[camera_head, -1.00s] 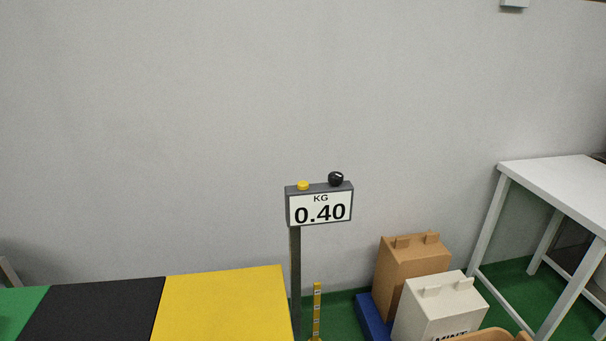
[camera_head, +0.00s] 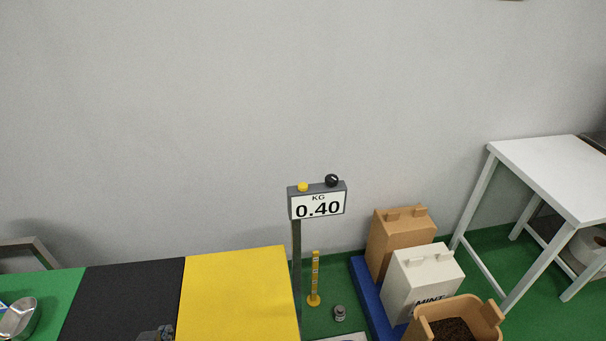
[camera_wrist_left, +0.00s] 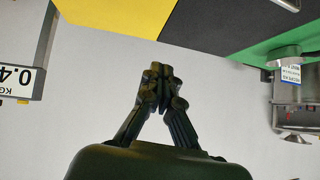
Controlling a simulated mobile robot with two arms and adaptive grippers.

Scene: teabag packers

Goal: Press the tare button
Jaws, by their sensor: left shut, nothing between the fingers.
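The scale display (camera_head: 318,206) reads 0.40 KG and stands on a dark post behind the yellow table section. On its top are a round yellow button (camera_head: 303,187) and a black knob (camera_head: 332,180). No tare label is legible. My left gripper (camera_head: 158,334) shows at the bottom edge, over the black table section, below and left of the display. In the left wrist view its fingers (camera_wrist_left: 160,84) are closed together and empty. The display (camera_wrist_left: 20,78) is at the left there, upside down, with a yellow button (camera_wrist_left: 22,101) on it. My right gripper is out of view.
The table has green, black and yellow (camera_head: 235,292) sections, with a metal bowl (camera_head: 18,318) at far left. Right of the post are a yellow post (camera_head: 315,280), a brown box (camera_head: 401,238), a white box (camera_head: 424,280) and a tan bin (camera_head: 482,308). A white table (camera_head: 560,170) stands right.

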